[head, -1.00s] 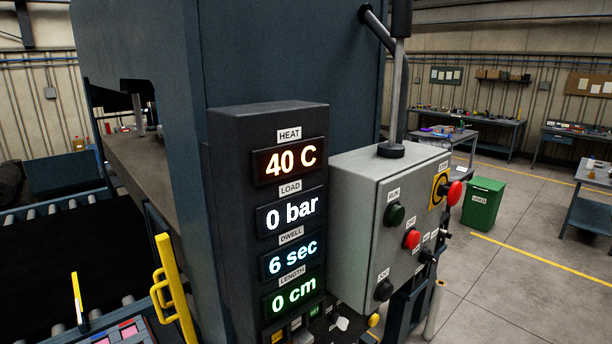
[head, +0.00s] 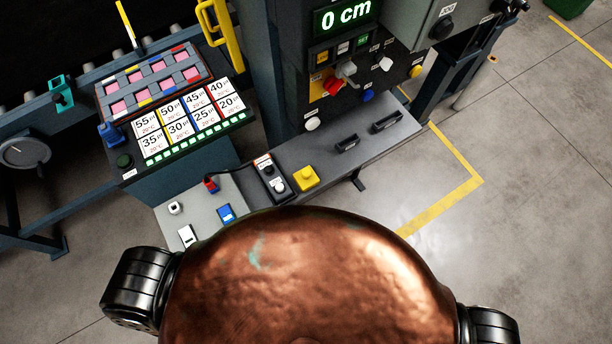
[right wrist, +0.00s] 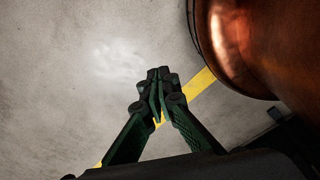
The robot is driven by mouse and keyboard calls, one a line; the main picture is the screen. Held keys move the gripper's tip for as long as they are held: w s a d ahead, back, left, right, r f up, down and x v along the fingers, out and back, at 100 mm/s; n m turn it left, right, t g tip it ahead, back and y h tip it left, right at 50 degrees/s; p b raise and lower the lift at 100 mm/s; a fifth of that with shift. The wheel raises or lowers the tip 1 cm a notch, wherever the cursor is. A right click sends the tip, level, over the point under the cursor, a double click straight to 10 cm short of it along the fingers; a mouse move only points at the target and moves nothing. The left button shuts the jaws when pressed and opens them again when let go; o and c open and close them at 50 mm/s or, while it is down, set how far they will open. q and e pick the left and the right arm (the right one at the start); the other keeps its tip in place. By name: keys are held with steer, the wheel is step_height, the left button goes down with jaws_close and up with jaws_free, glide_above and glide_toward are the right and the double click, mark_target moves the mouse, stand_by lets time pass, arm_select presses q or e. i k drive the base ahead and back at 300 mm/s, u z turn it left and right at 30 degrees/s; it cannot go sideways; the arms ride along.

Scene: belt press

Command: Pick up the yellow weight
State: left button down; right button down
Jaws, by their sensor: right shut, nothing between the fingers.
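The yellow weight (head: 306,177) appears to be the small yellow block with a knob on top. It stands on the grey shelf (head: 346,163) below the control panel, just right of a black box with buttons (head: 271,178). My right gripper (right wrist: 157,82) shows only in the right wrist view. The weight is not in the right wrist view. My left gripper is not in view.
A light grey plate with a blue block (head: 226,213) and a white block (head: 187,236) lies left of the weight. A panel of numbered cards (head: 190,120) and a pink-slotted tray (head: 155,83) stand further left. Black handles (head: 386,122) sit right on the shelf.

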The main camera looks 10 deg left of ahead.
mark_target(306, 178)
steer(key=z, duration=1.2)
steer(key=k, duration=1.35)
steer(key=u, duration=0.85)
steer(key=i, duration=0.55)
steer(key=z, duration=0.05)
